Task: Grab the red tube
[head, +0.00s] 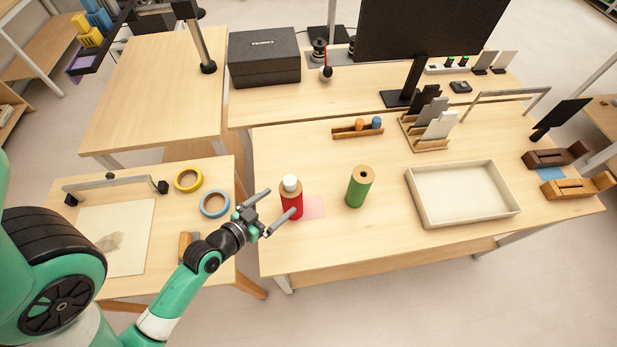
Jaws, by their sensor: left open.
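The red tube (292,204) stands upright near the left front edge of the middle table, with a tan upper part and a white cap-like top. A pink square (314,207) lies flat beside it on the right. My left gripper (278,211) comes in from the left with its two fingers spread, open and empty. Its fingertips are close to the left side of the red tube; whether they touch it I cannot tell. My right gripper is not in the picture.
A green tube (359,187) stands upright to the right of the red one. Farther right is a shallow cream tray (463,217). Blue tape (215,204) and yellow tape (188,179) lie on the left table. A wooden holder (345,133) sits behind. The table between is clear.

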